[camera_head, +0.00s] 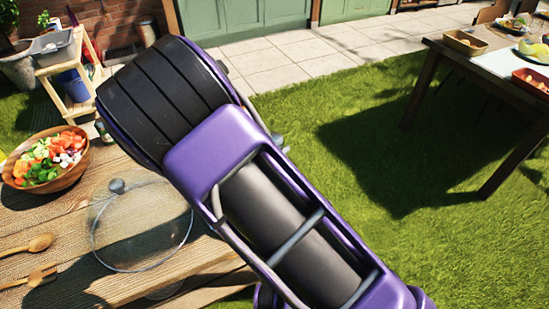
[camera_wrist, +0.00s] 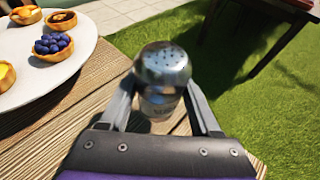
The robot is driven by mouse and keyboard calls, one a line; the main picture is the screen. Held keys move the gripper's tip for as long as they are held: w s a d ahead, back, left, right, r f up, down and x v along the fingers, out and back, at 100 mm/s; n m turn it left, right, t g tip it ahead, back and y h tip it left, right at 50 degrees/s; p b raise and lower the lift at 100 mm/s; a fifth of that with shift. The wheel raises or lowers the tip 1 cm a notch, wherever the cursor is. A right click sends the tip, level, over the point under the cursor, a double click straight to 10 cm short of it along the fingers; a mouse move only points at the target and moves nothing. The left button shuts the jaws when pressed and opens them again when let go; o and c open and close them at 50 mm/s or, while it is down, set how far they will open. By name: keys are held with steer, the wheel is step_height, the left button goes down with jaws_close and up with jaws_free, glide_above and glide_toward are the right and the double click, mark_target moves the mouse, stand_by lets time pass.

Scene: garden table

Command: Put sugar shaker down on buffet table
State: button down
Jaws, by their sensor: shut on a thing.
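The shaker shows between my two fingers in the wrist view, near the edge of a slatted wooden table (camera_wrist: 95,105). I cannot tell whether its base touches the boards. In the head view my arm hides the gripper and shaker. The wooden table (camera_head: 30,215) shows at the left there. A second, dark wooden table (camera_head: 440,50) stands across the lawn at the upper right. Which one is the buffet table is not marked.
A white plate with several tarts (camera_wrist: 55,45) lies left of the shaker. The near table also holds a salad bowl (camera_head: 45,160), a clear lid (camera_head: 140,225) and wooden cutlery (camera_head: 30,245). Trays (camera_head: 465,42) and food stand on the far table. Open grass lies between.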

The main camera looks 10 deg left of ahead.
steer(key=shift+f, duration=1.8)
steer(key=shift+f, duration=0.1)
steer(key=shift+f+b, duration=0.15)
steer(key=shift+b, duration=0.25)
steer(key=shift+c, duration=0.5)
jaws_free()
steer(key=shift+r, duration=0.25)
steer(key=shift+s+a+r+p, duration=0.1)
steer(key=shift+s+r+p, duration=0.1)
steer(key=shift+p, duration=0.1)
steer(key=v, duration=1.1)
steer(key=shift+s+r+p, duration=0.1)
steer(key=shift+s+p, duration=0.1)
steer(key=shift+p, duration=0.1)
steer(key=shift+a, duration=0.1)
